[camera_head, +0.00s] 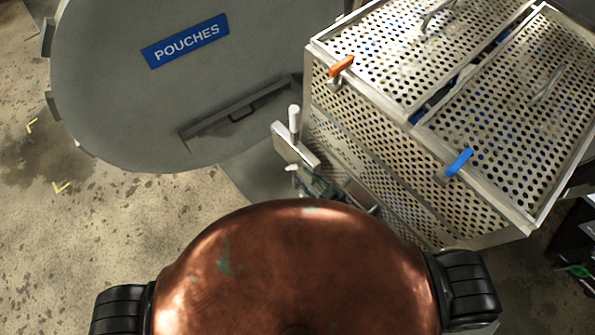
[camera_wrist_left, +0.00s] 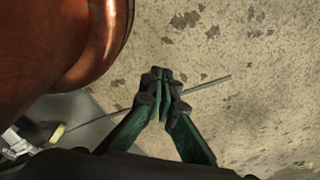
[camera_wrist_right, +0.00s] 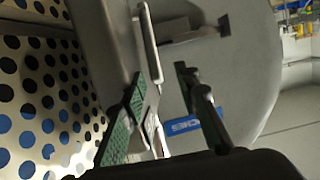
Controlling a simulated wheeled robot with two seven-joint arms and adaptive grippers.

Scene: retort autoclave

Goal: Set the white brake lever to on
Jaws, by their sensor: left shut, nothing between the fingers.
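The white brake lever (camera_head: 294,122) stands out beside the near left corner of the perforated basket stack, with a pale flat plate at its foot. In the right wrist view, the white lever (camera_wrist_right: 150,45) runs up between and beyond my right fingers. My right gripper (camera_head: 320,183) is just below the lever in the head view, partly hidden. In its wrist view the right gripper (camera_wrist_right: 165,92) has its green-padded fingers spread apart; I cannot tell whether one touches the lever. My left gripper (camera_wrist_left: 163,85) is shut and empty above the floor. It is not visible in the head view.
A large grey round door (camera_head: 170,85) with a blue POUCHES sign (camera_head: 186,41) lies left of the lever. The perforated metal baskets (camera_head: 375,165), with an orange clip (camera_head: 341,66) and blue clip (camera_head: 459,162), are close on the right. Stained floor (camera_head: 60,235) is clear at left.

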